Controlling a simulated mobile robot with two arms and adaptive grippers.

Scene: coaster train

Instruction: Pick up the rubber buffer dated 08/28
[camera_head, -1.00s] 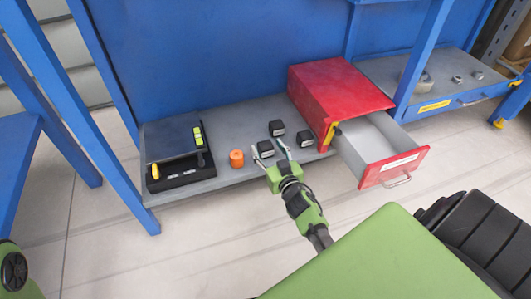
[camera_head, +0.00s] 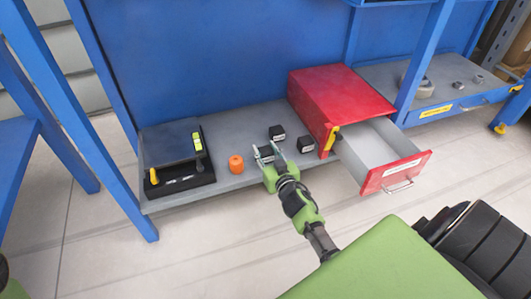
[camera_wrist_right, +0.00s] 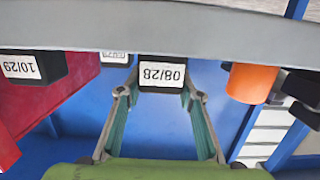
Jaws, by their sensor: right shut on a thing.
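The rubber buffer dated 08/28 is a small black block with a white label; its date reads upside down in the right wrist view (camera_wrist_right: 162,72). In the head view this buffer (camera_head: 266,154) is at the shelf's front edge, partly hidden by the fingers. My right gripper (camera_head: 269,153) is shut on it, one finger on each side; the fingertips also show in the right wrist view (camera_wrist_right: 160,95). The buffer appears to be still at shelf level. My left gripper is out of view.
A buffer labelled 10/29 (camera_wrist_right: 30,66) stands to the right in the head view (camera_head: 305,142); another black buffer (camera_head: 276,132) stands behind. An orange piece (camera_head: 236,164) is on the left. A red cabinet (camera_head: 340,95) with an open drawer (camera_head: 398,174) and a black case (camera_head: 180,180) flank them.

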